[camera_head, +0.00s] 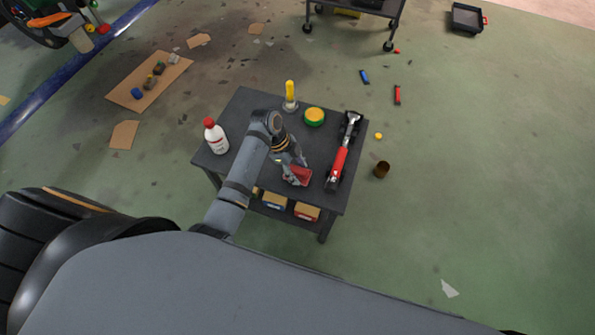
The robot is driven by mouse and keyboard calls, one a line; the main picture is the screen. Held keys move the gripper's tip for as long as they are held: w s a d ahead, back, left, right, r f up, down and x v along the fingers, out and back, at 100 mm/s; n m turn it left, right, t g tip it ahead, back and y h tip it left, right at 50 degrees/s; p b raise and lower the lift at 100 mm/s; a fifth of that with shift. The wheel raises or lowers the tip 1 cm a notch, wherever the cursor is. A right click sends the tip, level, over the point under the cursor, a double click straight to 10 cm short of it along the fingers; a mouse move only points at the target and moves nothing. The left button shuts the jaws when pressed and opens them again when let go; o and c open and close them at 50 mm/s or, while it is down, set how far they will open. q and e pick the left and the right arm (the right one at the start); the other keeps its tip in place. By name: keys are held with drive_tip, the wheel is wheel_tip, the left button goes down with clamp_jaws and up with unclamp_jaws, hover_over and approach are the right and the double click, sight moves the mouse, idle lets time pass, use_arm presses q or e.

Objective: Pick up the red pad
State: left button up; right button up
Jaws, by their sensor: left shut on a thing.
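The red pad (301,175) is at the front middle of the dark table (245,108). My left gripper (293,175) reaches down over the table and is shut on the red pad, its fingers covering part of it. I cannot tell whether the pad touches the tabletop or is slightly above it. My right gripper does not show.
A green and yellow round tin (315,116) and a yellow-handled tool (290,95) stand behind. A white bottle with a red cap (216,137) stands left. Boxes (306,211) sit on the lower shelf.

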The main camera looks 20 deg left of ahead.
use_arm(q)
drive_tip(key=s+a+r+p, duration=0.3)
drive_tip(key=s+a+r, duration=0.6)
drive_tip(key=r, duration=0.3)
drive_tip(key=shift+s+a, duration=0.3)
drive_tip(key=shift+s, duration=0.3)
drive_tip(key=shift+f, duration=0.1)
